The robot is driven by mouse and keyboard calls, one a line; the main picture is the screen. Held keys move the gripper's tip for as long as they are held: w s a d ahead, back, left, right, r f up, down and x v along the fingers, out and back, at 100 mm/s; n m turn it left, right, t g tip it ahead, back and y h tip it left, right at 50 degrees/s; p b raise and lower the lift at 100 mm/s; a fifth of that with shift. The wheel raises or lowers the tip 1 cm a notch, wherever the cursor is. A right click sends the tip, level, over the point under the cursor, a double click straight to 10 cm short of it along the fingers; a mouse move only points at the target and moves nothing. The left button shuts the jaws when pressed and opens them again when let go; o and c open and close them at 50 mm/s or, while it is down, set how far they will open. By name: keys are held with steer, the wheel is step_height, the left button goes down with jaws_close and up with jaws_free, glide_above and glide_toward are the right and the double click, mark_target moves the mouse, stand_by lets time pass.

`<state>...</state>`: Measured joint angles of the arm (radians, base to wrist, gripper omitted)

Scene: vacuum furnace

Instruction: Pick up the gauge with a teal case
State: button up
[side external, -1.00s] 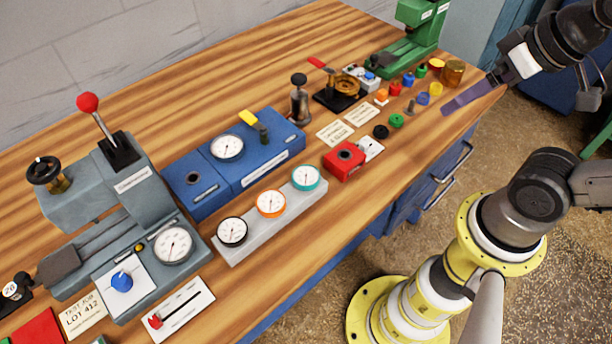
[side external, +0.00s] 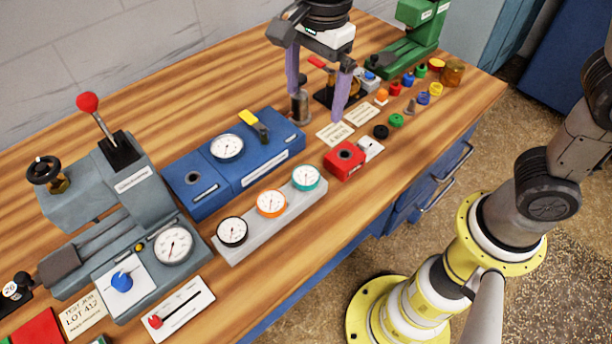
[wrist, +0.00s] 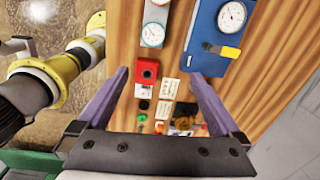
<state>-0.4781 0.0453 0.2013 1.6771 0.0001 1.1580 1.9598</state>
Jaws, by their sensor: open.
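The gauge with a teal case (side external: 306,177) sits at the right end of a grey holder block (side external: 273,224), beside an orange-cased gauge (side external: 271,203) and a black-cased gauge (side external: 232,232). The teal gauge also shows in the wrist view (wrist: 153,34), near the top edge, with its white dial up. My gripper (side external: 315,104) is open and empty, its purple fingers pointing down over the back of the bench, behind and to the right of the teal gauge. In the wrist view the fingers (wrist: 158,82) are wide apart, with the teal gauge beyond their tips.
A blue box with a dial and yellow-handled lever (side external: 235,160) stands behind the holder. A red block (side external: 344,161) lies to its right. A dark cylinder with a knob (side external: 300,103) and labels (side external: 336,133) are near my fingers. A grey lever machine (side external: 128,205) stands at left.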

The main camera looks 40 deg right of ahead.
step_height(320, 180, down, 4)
steer(key=a+r, duration=0.1)
steer(key=a, duration=0.2)
glide_above(306, 175)
steer(key=shift+n+g, duration=0.3)
steer(key=shift+n, duration=0.1)
step_height(306, 175, down, 7)
steer(key=shift+d+f, duration=0.15)
steer(key=shift+f, duration=2.95)
steer(key=c, duration=1.5)
steer(key=shift+r, duration=0.1)
